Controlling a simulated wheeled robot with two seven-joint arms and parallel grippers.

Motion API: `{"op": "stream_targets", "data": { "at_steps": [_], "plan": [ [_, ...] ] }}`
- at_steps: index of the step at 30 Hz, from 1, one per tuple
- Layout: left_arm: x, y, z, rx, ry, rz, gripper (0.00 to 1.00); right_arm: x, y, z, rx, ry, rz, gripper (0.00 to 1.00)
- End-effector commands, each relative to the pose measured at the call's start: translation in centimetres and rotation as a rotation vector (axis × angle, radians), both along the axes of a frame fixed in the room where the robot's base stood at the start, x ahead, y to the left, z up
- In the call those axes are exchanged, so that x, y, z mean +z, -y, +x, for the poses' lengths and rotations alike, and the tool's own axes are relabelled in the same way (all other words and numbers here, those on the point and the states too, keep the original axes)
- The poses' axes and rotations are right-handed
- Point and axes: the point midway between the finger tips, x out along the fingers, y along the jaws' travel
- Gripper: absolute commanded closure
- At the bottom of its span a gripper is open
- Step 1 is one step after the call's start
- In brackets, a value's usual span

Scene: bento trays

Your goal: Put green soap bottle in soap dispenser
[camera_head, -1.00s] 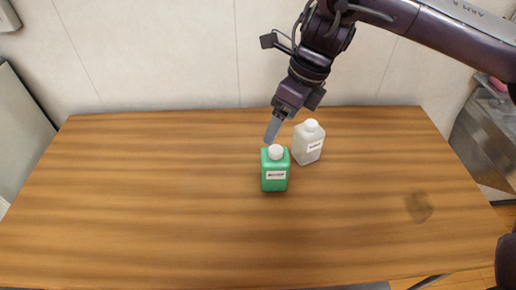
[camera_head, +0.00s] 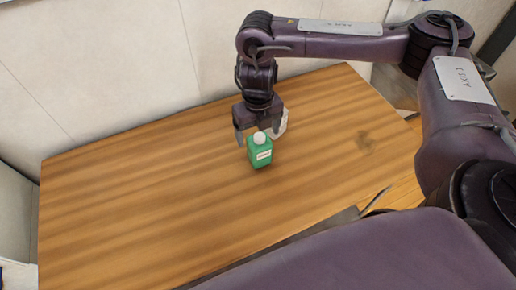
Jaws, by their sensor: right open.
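The green soap bottle (camera_head: 260,154) stands upright on the wooden table, with a white cap and a white label facing me. My right gripper (camera_head: 255,131) points down just behind and over the bottle's cap. I see no soap dispenser in this view. My left gripper is not in view.
The wooden table (camera_head: 130,200) is bare to the left and in front of the bottle. A pale wall (camera_head: 100,70) rises behind the table's back edge.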

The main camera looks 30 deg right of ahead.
Motion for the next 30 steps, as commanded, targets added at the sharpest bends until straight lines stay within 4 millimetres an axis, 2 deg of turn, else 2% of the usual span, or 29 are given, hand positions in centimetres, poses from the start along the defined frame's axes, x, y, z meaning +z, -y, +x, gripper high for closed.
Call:
{"op": "stream_targets", "data": {
  "at_steps": [13,23,30],
  "plan": [
    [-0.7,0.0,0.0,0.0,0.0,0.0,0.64,-4.9,0.6,-0.1,0.001,-0.002,0.001,0.18],
    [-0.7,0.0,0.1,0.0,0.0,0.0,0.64,-5.3,0.6,0.0,0.002,0.001,0.001,0.18],
    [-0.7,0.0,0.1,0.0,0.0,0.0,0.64,-5.3,0.6,0.0,0.002,0.001,0.001,0.5]
  ]
}}
